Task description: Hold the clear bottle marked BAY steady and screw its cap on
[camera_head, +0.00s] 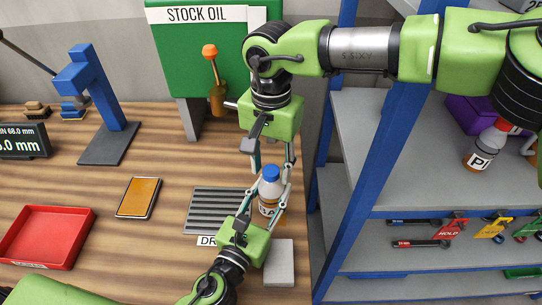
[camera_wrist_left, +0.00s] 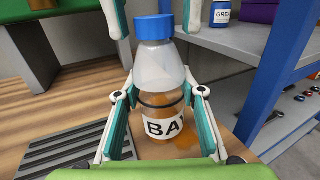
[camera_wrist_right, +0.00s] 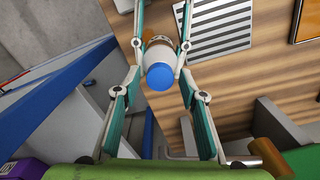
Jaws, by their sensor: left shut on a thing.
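The clear bottle marked BAY (camera_wrist_left: 165,75) stands upright, with amber liquid in its lower part; it also shows in the head view (camera_head: 268,190). Its blue cap (camera_wrist_left: 154,27) sits on top of the neck; how tightly it sits cannot be told. My right gripper (camera_wrist_right: 160,78) points down from above and is open. Its fingers are on either side of the blue cap, with gaps between them and the cap.
A ribbed grey mat (camera_head: 212,208) and a grey block (camera_head: 279,262) lie beside the bottle. A blue post (camera_head: 366,150) and shelves stand to the right. The green STOCK OIL tank (camera_head: 205,55) is behind. A red tray (camera_head: 47,236) lies at the left.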

